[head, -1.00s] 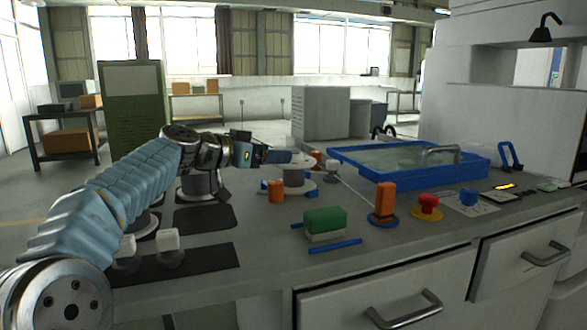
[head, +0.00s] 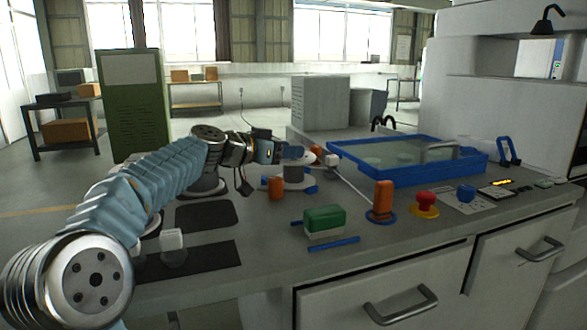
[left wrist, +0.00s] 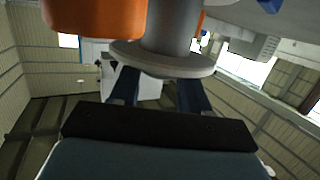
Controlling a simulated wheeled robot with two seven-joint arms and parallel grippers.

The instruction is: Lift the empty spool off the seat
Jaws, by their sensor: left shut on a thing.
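The empty spool (head: 293,173) is near the back middle of the bench in the head view. It has a grey core and pale flanges and looks upright. My left gripper (head: 298,153) reaches it from the left at its top and is shut on it. In the left wrist view, a flange (left wrist: 160,60) of the spool lies at my two dark blue fingers (left wrist: 160,92), with its grey core beyond. The seat under the spool is mostly hidden, and I cannot tell whether the spool touches it. My right gripper is out of view.
An orange post (head: 276,187) stands close beside the spool. A blue-rimmed water tray (head: 400,178) lies to the right. A green block (head: 323,218), another orange post (head: 383,196) and a red button (head: 426,200) are nearer the front. Dark mats (head: 205,214) lie at left.

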